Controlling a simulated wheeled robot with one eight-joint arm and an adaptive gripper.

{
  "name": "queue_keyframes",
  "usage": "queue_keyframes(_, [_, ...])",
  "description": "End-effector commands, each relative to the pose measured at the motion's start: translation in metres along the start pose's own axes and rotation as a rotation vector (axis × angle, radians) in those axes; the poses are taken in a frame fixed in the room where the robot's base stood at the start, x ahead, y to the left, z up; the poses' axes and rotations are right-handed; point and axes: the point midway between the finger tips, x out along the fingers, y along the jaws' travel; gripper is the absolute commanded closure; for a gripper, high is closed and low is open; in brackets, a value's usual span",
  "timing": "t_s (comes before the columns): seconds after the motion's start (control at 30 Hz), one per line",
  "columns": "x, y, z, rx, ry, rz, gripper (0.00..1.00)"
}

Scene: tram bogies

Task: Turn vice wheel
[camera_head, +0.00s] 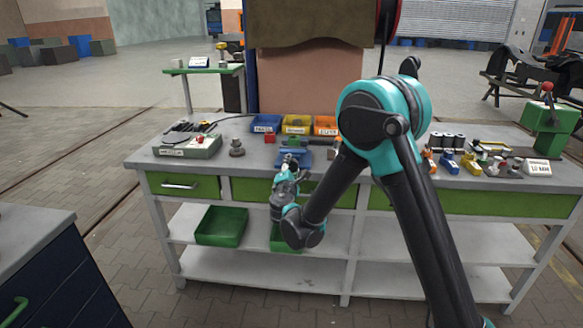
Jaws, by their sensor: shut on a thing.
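My gripper (290,167) is at the near side of the vice, at about bench-top height. It is shut on the vice wheel at the vice's front. The wheel is small here and mostly hidden by my gripper and wrist, so its angle cannot be told.
Blue, yellow and orange bins (297,125) stand behind the vice. A dark cabinet (50,265) stands at front left.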

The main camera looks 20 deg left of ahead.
Motion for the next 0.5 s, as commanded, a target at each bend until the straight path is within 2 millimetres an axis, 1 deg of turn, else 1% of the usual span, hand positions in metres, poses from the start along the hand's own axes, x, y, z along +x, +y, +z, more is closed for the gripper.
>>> queue_keyframes(0.47, [-0.0002, -0.0007, 0.0004, 0.015, -0.001, -0.001, 0.84])
queue_keyframes(0.5, [-0.0002, -0.0007, 0.0005, 0.014, -0.001, -0.001, 0.53])
